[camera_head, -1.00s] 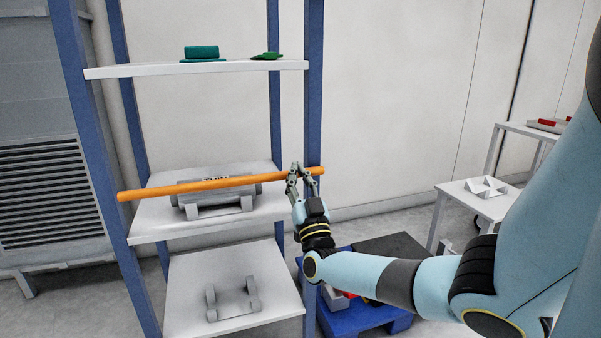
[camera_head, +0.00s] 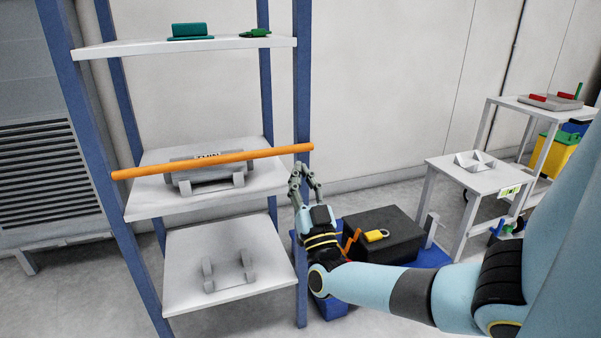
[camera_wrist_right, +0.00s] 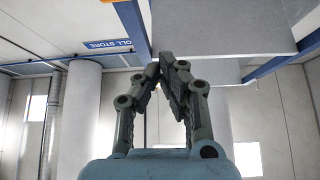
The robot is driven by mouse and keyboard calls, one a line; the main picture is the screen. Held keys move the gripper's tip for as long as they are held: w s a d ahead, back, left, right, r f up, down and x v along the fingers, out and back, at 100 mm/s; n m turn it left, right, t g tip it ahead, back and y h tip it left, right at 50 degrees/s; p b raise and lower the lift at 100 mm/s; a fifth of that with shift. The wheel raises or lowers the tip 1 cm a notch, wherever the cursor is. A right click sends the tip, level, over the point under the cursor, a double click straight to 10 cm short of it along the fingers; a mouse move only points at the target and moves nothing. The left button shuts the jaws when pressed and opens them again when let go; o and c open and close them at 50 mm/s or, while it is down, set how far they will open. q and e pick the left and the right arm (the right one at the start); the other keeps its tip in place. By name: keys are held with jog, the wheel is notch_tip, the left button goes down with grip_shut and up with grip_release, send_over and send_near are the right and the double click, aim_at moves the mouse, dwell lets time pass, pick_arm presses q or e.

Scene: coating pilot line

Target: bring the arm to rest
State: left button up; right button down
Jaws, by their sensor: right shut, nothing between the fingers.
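My right gripper (camera_head: 304,178) is in front of the right post of the blue rack, just below the right end of an orange bar (camera_head: 215,161). Its fingers are shut and empty, apart from the bar. In the right wrist view the fingertips (camera_wrist_right: 167,72) meet with nothing between them. My right arm reaches in from the right of the head view. My left gripper is not in view.
The rack (camera_head: 302,90) has several white shelves; a grey roller (camera_head: 205,170) lies in a cradle on the middle one. A dark box (camera_head: 385,235) with a yellow padlock (camera_head: 376,235) sits behind my forearm. White tables (camera_head: 470,180) stand at right.

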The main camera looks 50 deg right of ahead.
dwell(0.3)
jog(key=s+a+f+n+g+y, duration=0.2)
jog(key=s+a+f+g+y, duration=0.3)
jog(key=f, duration=0.6)
jog(key=s+a+f+n+y, duration=0.35)
jog(key=s+f, duration=0.35)
jog(key=f, duration=0.4)
jog(key=s+a+f+n+g+y, duration=0.25)
jog(key=s+a+f, duration=0.3)
jog(key=f, duration=0.65)
jog(key=s+a+f+g+y, duration=0.1)
jog(key=s+f+g, duration=0.3)
jog(key=s, duration=0.5)
jog(key=s+a+f+g, duration=0.2)
jog(key=s+f+g, duration=0.2)
jog(key=s, duration=0.5)
jog(key=s+a+f+g+y, duration=0.1)
jog(key=s+f+g, duration=0.3)
jog(key=s, duration=0.5)
jog(key=shift+a+f+y, duration=0.25)
jog(key=shift+a+y, duration=0.05)
jog(key=shift+a, duration=0.3)
